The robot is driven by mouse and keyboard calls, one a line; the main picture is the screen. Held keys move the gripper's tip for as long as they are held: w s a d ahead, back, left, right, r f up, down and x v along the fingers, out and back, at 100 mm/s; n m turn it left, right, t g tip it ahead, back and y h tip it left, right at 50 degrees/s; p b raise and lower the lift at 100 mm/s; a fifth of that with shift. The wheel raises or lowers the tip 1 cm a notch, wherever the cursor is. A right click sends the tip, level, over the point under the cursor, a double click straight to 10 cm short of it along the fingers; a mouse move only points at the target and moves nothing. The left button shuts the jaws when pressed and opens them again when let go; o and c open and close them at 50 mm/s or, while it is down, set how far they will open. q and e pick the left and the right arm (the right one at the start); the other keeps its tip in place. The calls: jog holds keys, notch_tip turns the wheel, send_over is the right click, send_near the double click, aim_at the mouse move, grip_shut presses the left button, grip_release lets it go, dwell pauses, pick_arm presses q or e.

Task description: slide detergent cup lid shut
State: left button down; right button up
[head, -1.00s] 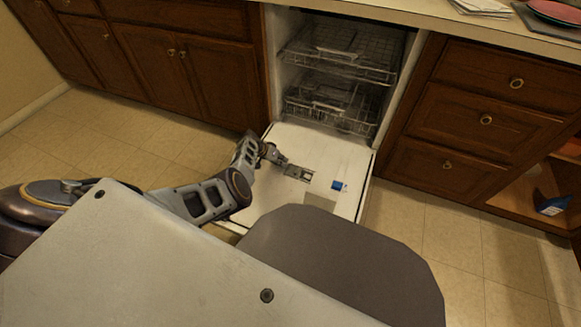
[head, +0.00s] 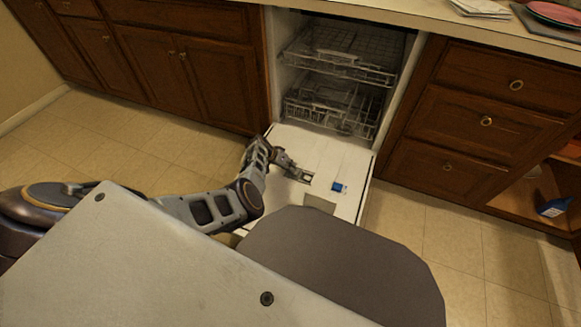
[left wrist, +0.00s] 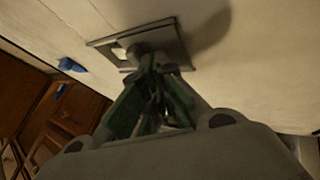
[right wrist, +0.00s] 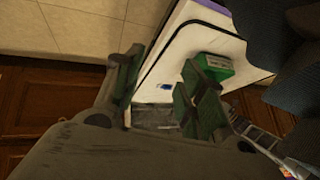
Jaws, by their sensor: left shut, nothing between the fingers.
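The detergent cup (head: 307,178) is a small grey rectangular frame set in the inner face of the lowered dishwasher door. In the left wrist view it is a grey frame (left wrist: 184,58) with a pale opening (left wrist: 119,53) at its left side. My left gripper (head: 293,172) is shut and empty, its fingertips (left wrist: 152,70) right at the cup. They cover part of the cup and its lid, so I cannot tell whether they touch the lid or how far it is slid. My right gripper (right wrist: 163,95) is open and away from the cup.
A blue item (head: 338,187) lies on the door (head: 345,160) right of the cup. Wire racks (head: 335,105) stand inside the dishwasher. Drawers (head: 470,120) flank it on the right, cabinets (head: 190,80) on the left. A blue bottle (head: 553,208) sits in an open cupboard at right.

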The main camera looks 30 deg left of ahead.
pick_arm(q)
jog(key=shift+d, duration=0.5)
jog(key=d+p, duration=0.1)
jog(key=d, duration=0.4)
jog(key=shift+w+p, duration=0.15)
jog(key=shift+p, duration=0.25)
jog(key=shift+d, duration=0.55)
pick_arm(e)
jog(key=shift+s+d+r+g, duration=0.1)
jog(key=shift+d+r+g, duration=0.1)
jog(key=shift+r, duration=0.75)
jog(key=shift+d+r+g, duration=0.1)
jog(key=shift+r+g, duration=0.1)
jog(key=shift+r, duration=0.75)
pick_arm(q)
jog(key=shift+a, duration=0.1)
pick_arm(e)
jog(key=shift+a, duration=0.1)
